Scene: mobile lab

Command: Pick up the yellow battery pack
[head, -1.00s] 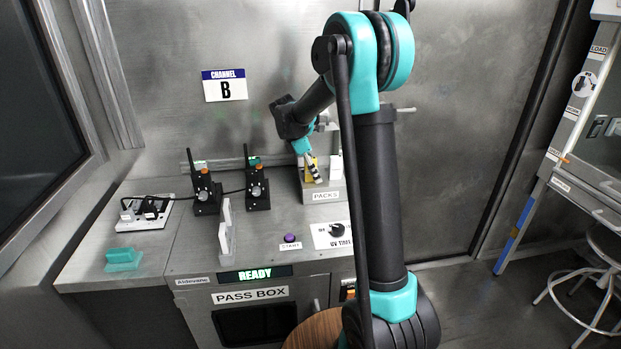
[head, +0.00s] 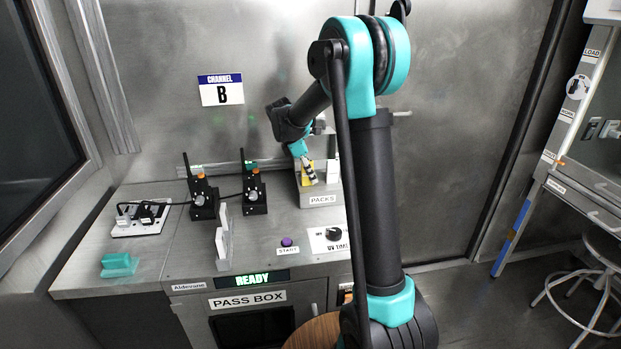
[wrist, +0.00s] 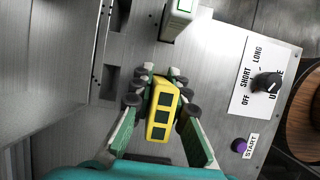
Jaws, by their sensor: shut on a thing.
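The yellow battery pack (wrist: 162,108), with dark square patches on its face, is between the fingers of my gripper (wrist: 160,98) in the wrist view. My gripper is shut on it, with a finger against each side. In the head view the pack (head: 305,177) shows at the PACKS holder (head: 319,199), with my gripper (head: 308,172) partly covering it. I cannot tell from the head view whether the pack's bottom is clear of the holder.
A white pack stands in the holder beside the yellow one. Two black radios (head: 203,196) (head: 253,190) stand to the left. A white upright rack (head: 223,238), a purple START button (head: 286,241) and a UV timer knob (head: 333,233) are in front. A teal block (head: 119,264) lies far left.

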